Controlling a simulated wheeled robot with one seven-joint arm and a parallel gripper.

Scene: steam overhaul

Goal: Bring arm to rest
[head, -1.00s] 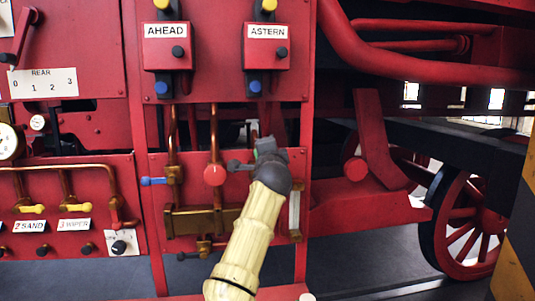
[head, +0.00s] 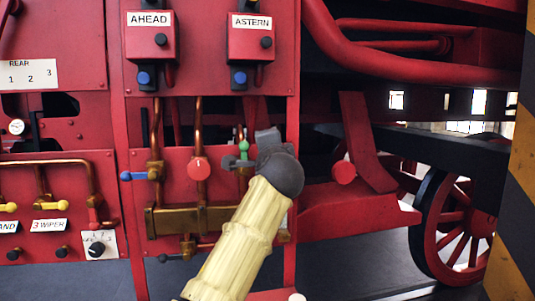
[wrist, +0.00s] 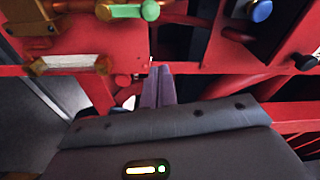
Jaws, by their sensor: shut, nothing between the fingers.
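My arm (head: 240,235) in its cream cover reaches up from the bottom of the head view. Its dark grey wrist and my gripper (head: 266,138) are in front of the lower red panel, right of the round red valve knob (head: 199,168). In the wrist view the two fingers of my gripper (wrist: 163,72) lie side by side, shut and empty, pointing at the red panel. A green handle (head: 243,147) shows just left of my gripper and at the top of the wrist view (wrist: 135,11). The wrist hides part of the pipework behind it.
The AHEAD box (head: 151,45) and ASTERN box (head: 250,45) hang above my gripper. A blue-handled valve (head: 139,175) and copper pipes are to the left. A red spoked wheel (head: 455,225) and a striped post (head: 515,200) stand right. Grey floor shows below.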

